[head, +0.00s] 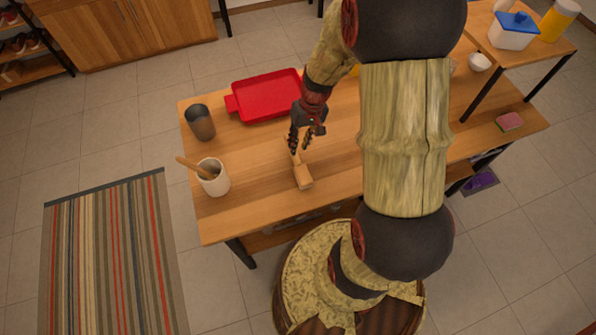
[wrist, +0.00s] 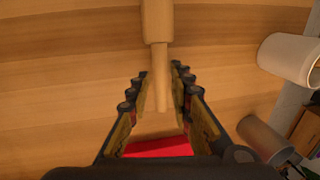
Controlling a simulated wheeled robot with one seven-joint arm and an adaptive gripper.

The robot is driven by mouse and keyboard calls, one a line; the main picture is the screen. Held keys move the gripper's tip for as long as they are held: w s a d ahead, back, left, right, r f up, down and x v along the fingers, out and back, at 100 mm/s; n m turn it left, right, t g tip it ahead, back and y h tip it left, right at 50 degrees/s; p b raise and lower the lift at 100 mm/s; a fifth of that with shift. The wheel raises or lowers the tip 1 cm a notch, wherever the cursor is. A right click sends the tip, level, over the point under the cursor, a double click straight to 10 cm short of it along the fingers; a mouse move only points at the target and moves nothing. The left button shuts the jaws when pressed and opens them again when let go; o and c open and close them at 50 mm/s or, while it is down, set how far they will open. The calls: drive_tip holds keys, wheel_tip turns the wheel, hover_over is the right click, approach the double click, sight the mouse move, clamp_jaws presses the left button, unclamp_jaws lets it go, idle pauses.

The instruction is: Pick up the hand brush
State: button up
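The hand brush (head: 303,177) is a light wooden piece with a thicker block at one end and a thin handle. It lies on the wooden table near its front edge, the block towards my base. My gripper (head: 300,144) is open and points down over the handle. In the wrist view the brush (wrist: 157,22) runs from the top edge to between the fingers of my gripper (wrist: 158,76). One finger is on each side of the thin handle, with visible gaps. I cannot tell how far above the table the fingertips are. Any bristles are hidden.
A red tray (head: 268,97) lies behind the gripper. A dark metal cup (head: 201,123) and a white pot (head: 214,180) with a wooden handle in it stand at left. A sponge (head: 510,121) lies at far right, below a raised shelf with a blue-lidded container (head: 513,33).

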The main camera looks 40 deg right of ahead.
sight(297, 156)
drive_tip(key=f+b, duration=0.1)
drive_tip(key=f, duration=0.1)
drive_tip(key=a+f, duration=0.1)
drive_tip(key=f, duration=0.1)
drive_tip(key=f+b, duration=0.1)
drive_tip(key=f, duration=0.2)
drive_tip(key=shift+s+a+b, duration=0.15)
drive_tip(key=shift+a+b, duration=0.1)
drive_tip(key=shift+b, duration=0.1)
drive_tip(key=shift+r, duration=0.1)
drive_tip(key=shift+c, duration=0.6)
drive_tip(key=c, duration=0.4)
clamp_jaws()
